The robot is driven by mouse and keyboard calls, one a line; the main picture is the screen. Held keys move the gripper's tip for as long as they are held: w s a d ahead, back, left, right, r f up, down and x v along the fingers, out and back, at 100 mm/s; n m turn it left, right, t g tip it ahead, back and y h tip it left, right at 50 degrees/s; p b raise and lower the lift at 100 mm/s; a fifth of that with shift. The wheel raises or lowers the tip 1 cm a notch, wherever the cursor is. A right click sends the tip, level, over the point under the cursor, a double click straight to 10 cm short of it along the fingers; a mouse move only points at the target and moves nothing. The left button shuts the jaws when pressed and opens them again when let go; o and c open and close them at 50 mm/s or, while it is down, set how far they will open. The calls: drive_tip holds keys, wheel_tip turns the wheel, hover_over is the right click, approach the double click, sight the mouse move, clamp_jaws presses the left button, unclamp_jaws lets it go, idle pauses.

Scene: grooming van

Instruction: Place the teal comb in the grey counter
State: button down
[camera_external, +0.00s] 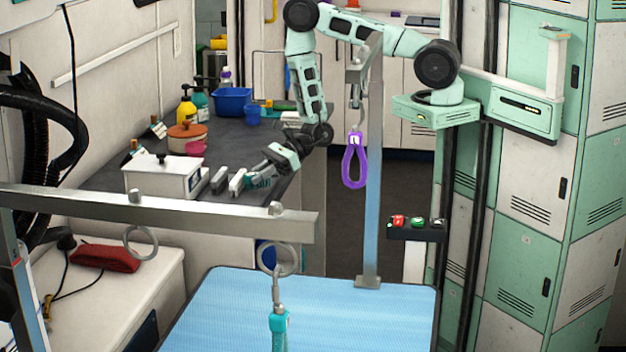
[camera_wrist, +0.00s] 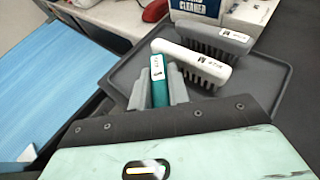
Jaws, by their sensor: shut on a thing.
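The teal comb (camera_wrist: 158,85) stands between the two grey fingers of my gripper (camera_wrist: 160,92) in the wrist view, its labelled end showing. My gripper is shut on it. In the external view my gripper (camera_external: 256,182) is low over the near end of the grey counter (camera_external: 235,137), with a little of the teal comb showing by the fingers. The comb is over or in a dark tray (camera_wrist: 266,80); I cannot tell whether it touches the tray. Its lower part is hidden by my gripper.
A white brush (camera_wrist: 190,62) and a grey brush (camera_wrist: 213,38) lie in the tray just beyond the comb. A white box (camera_external: 160,178), an orange pot (camera_external: 187,137) and a blue bin (camera_external: 232,101) stand on the counter. The blue grooming table (camera_external: 310,310) is nearby.

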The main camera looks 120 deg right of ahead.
drive_tip(key=shift+f, duration=0.25)
drive_tip(key=c, duration=1.3)
unclamp_jaws()
drive_tip(key=shift+o, duration=0.2)
drive_tip(key=b+v, duration=0.2)
drive_tip(key=v, duration=1.5)
drive_tip(key=shift+s, duration=0.25)
drive_tip(key=shift+r, duration=0.1)
